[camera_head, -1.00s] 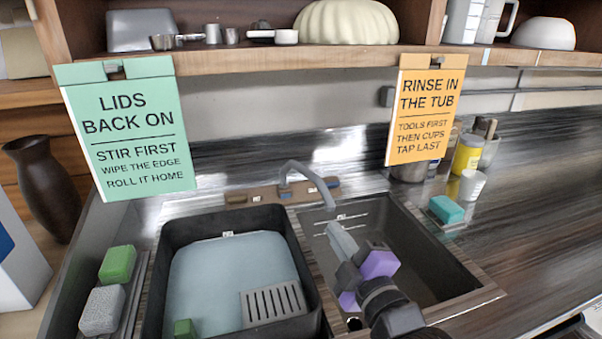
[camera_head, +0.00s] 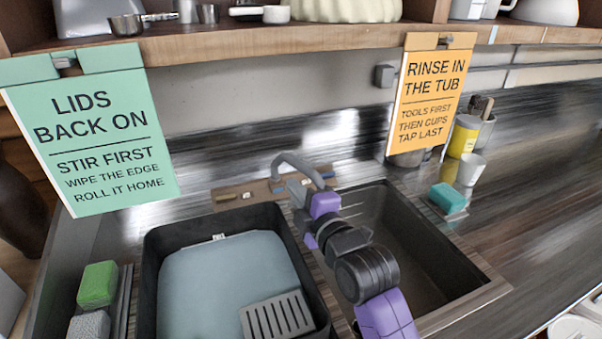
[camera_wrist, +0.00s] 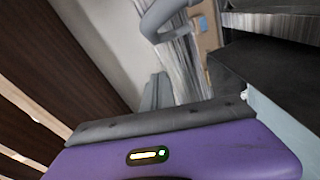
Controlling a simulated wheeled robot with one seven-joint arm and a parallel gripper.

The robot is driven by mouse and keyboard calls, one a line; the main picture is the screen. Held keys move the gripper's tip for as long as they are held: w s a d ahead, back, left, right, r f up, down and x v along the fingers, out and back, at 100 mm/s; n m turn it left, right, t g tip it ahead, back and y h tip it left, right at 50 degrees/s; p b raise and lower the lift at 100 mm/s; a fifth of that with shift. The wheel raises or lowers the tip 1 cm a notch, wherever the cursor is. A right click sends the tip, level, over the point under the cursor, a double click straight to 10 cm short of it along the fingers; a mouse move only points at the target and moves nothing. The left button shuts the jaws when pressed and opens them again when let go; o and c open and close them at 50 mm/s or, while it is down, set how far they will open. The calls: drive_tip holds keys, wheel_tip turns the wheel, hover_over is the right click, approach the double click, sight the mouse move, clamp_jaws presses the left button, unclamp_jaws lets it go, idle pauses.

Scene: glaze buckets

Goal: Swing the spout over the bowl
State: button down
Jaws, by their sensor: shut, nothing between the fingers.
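The grey curved spout (camera_head: 297,158) rises from the wooden strip behind the sink, and its free end points right, toward the dark sink bowl (camera_head: 400,235). The spout also shows at the top of the wrist view (camera_wrist: 160,18). My gripper (camera_head: 297,190) is shut and empty. It is just in front of the spout, between its base and its free end in the head view. In the wrist view the fingertips (camera_wrist: 158,84) appear just below the spout's curve. I cannot tell whether they touch it. My arm hides part of the bowl's left edge.
A black tub (camera_head: 150,270) with grey-blue contents and a slotted grey piece (camera_head: 276,316) stands left of the bowl. Green (camera_head: 98,284) and teal (camera_head: 447,197) sponges lie at the sides. Hanging signs (camera_head: 95,130) and a shelf (camera_head: 300,42) are above. The right counter is mostly clear.

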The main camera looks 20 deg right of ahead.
drive_tip(key=shift+w+d+f+p, duration=0.2)
drive_tip(key=shift+w+d, duration=0.35)
drive_tip(key=shift+w, duration=0.25)
drive_tip(key=shift+w+d+f+p, duration=0.15)
drive_tip(key=shift+w+d, duration=0.35)
drive_tip(key=shift+w, duration=0.35)
drive_tip(key=shift+w+d+f+p, duration=0.2)
drive_tip(key=shift+w+d, duration=0.35)
drive_tip(key=shift+w, duration=0.25)
drive_tip(key=shift+d, duration=0.1)
